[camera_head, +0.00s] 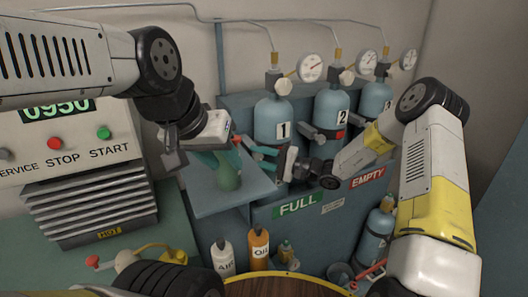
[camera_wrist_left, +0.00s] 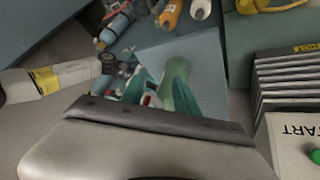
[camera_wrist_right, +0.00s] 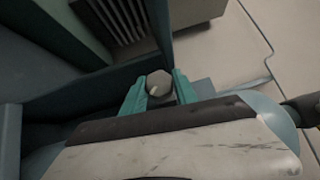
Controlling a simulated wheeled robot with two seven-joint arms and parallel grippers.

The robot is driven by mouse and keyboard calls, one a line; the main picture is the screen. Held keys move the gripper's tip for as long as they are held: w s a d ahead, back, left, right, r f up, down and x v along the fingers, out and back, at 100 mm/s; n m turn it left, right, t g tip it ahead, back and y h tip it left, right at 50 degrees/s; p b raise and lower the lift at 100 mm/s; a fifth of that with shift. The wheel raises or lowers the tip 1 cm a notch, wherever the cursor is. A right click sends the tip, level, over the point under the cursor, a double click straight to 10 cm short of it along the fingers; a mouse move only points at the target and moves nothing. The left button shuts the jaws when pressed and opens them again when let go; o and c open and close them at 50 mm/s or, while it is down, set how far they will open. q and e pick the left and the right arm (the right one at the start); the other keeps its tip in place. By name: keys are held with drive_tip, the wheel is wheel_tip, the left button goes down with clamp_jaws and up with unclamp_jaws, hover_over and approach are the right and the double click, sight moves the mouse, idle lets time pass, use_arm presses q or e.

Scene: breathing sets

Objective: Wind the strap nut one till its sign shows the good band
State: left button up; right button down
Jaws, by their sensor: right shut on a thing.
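Cylinder 1 (camera_head: 272,122) is a blue bottle with a number plate, standing in the rack. My right gripper (camera_head: 257,157) is in front of its lower part with its teal fingers pointing left. In the right wrist view a grey hexagonal nut (camera_wrist_right: 158,84) sits between the teal fingers, and the gripper is shut on it. I cannot make out the sign of strap one in any view. My left gripper (camera_wrist_left: 160,90) is open, pointing down over a blue-grey shelf (camera_head: 222,203). A green tapered object (camera_wrist_left: 175,72) stands on the shelf close to its fingers; contact is unclear.
Cylinder 2 (camera_head: 330,112) and another cylinder (camera_head: 376,100) stand to the right, with gauges above. The rack front has FULL (camera_head: 298,205) and EMPTY (camera_head: 367,178) labels. AIR (camera_head: 223,257) and OIL (camera_head: 259,249) bottles stand below. A machine with STOP and START buttons (camera_head: 103,133) is left.

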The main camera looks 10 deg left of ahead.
drive_tip(key=m+t+y, duration=0.1)
drive_tip(key=m+y, duration=0.1)
drive_tip(key=m, duration=0.1)
drive_tip(key=shift+f+t+y, duration=0.15)
drive_tip(key=shift+t+y, duration=0.15)
drive_tip(key=shift+s+m+t+y, duration=0.1)
drive_tip(key=shift+m+t+y, duration=0.5)
drive_tip(key=shift+m+t, duration=0.95)
drive_tip(key=shift+m+g, duration=0.35)
drive_tip(key=shift+m, duration=0.2)
drive_tip(key=shift+a, duration=0.1)
drive_tip(key=c, duration=0.9)
unclamp_jaws()
drive_tip(key=shift+c, duration=0.2)
drive_tip(key=shift+s, duration=0.1)
